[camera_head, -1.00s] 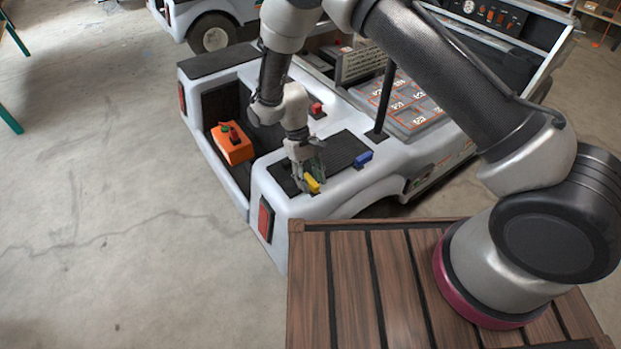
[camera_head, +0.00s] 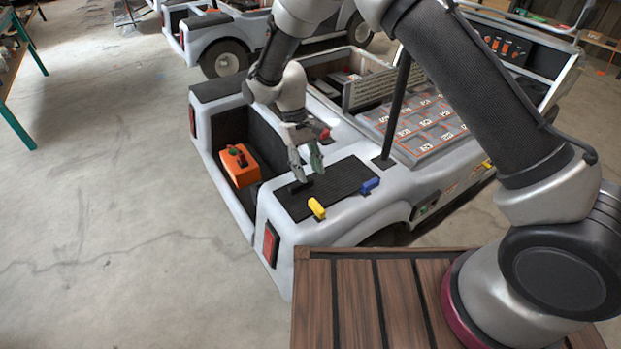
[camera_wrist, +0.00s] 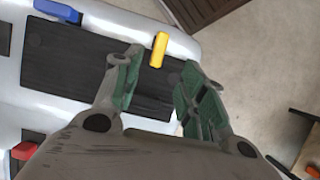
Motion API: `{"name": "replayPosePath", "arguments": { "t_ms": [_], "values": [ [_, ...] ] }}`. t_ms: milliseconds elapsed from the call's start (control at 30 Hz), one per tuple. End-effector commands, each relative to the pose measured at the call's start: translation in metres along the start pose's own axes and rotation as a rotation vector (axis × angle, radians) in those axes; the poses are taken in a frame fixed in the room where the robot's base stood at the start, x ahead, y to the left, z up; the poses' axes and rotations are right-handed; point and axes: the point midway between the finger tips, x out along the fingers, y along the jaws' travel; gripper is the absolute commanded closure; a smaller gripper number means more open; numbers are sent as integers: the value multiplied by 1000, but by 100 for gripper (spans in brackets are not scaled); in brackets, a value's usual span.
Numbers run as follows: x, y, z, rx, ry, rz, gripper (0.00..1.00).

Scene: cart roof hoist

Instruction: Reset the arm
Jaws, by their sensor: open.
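My gripper (camera_head: 307,175) is open and empty above the black pad (camera_head: 345,186) on the cart's rear deck. In the wrist view its two green-lined fingers (camera_wrist: 160,88) are spread apart over the deck. A yellow block-like handle (camera_head: 317,208) stands on the pad's near edge, apart from the fingers. It also shows in the wrist view (camera_wrist: 159,50), beyond the fingertips. A blue handle (camera_head: 370,185) is at the pad's right edge. A red handle (camera_head: 323,134) is partly hidden behind my wrist.
An orange box (camera_head: 239,167) sits in the cart's open rear recess. A black post (camera_head: 397,108) rises from the cart beside a labelled panel (camera_head: 425,122). A slatted wooden surface (camera_head: 355,305) is in front. Open floor lies at the left.

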Motion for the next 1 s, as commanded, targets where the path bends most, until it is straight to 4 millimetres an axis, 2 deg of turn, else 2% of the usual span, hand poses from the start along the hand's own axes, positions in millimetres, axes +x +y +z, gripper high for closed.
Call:
{"name": "replayPosePath", "arguments": {
  "t_ms": [467, 567, 667, 867, 1000],
  "values": [
    [0, 0, 0, -6, -1, 0, 59],
    [8, 3, 10, -22, -23, 7, 59],
    [19, 8, 36, -35, -69, 17, 59],
    [-28, 40, 99, -20, -36, 4, 59],
    [-70, 73, 151, 25, 29, -19, 59]
  ]
}}
